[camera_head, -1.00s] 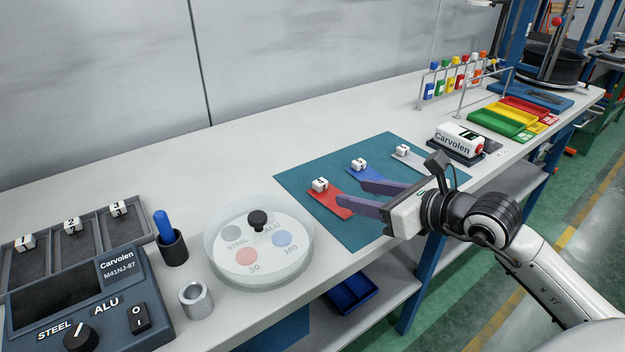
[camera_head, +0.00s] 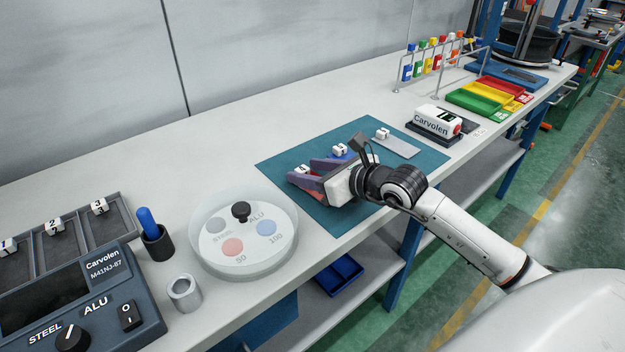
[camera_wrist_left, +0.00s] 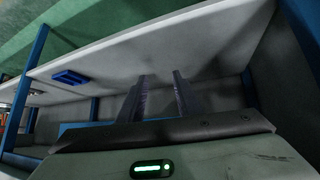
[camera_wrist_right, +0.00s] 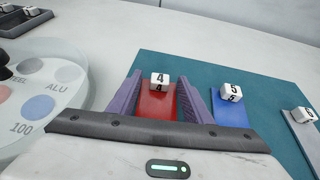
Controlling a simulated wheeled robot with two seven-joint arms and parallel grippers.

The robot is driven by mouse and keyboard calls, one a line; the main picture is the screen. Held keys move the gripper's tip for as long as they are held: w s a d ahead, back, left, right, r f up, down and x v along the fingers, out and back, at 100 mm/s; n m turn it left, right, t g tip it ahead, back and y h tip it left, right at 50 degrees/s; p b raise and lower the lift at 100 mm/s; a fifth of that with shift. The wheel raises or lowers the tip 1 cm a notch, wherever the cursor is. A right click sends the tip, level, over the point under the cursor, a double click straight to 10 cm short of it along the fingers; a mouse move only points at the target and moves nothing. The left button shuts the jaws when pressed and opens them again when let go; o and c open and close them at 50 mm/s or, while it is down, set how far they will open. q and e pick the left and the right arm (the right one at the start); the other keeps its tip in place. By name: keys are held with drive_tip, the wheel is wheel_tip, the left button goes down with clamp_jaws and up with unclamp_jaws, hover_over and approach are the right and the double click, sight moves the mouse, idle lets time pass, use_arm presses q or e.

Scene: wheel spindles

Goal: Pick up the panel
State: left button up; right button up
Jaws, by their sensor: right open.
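A red panel (camera_wrist_right: 158,106) lies on the teal mat (camera_head: 335,222). A white cube marked 4 (camera_wrist_right: 160,80) sits at its far end. My right gripper (camera_head: 304,171) is open, low over the mat, with one finger on each side of the red panel; gaps show between the fingers and the panel in the right wrist view. A blue panel (camera_wrist_right: 231,112) with a cube marked 5 (camera_wrist_right: 232,91) and a grey panel (camera_head: 398,147) with another cube (camera_head: 383,133) lie to the right. My left gripper (camera_wrist_left: 160,77) is open and empty, below the worktop level.
A Carvolen display (camera_head: 434,122) and coloured trays (camera_head: 480,100) stand to the right.

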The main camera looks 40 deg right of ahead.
drive_tip(key=c, duration=1.1)
clamp_jaws()
drive_tip(key=shift+r, duration=0.1)
